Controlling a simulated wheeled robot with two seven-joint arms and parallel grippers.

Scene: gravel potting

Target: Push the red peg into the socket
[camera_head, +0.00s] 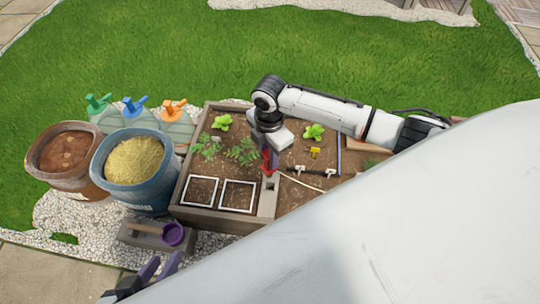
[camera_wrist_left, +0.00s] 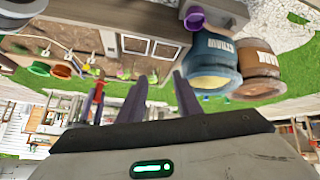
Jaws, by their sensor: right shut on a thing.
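The red peg (camera_head: 268,168) is in my right gripper (camera_head: 268,155), which is shut on it above the planter's wooden crosspiece. The socket (camera_head: 270,187) looks like a small dark square hole in that crosspiece, just below the peg in the head view. The peg's lower end appears close to the socket; I cannot tell whether it touches the wood. My left gripper (camera_head: 161,266) is in front of the planter at the lower left, empty. Its two purple fingers stand apart in the left wrist view (camera_wrist_left: 160,85).
The planter (camera_head: 212,222) holds soil, seedlings and two white square frames. A blue pot (camera_head: 150,195) and a brown pot (camera_head: 47,185) stand left. A purple cup (camera_head: 172,234) sits on a block in front. Spray bottles stand behind. My pale body hides the lower right.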

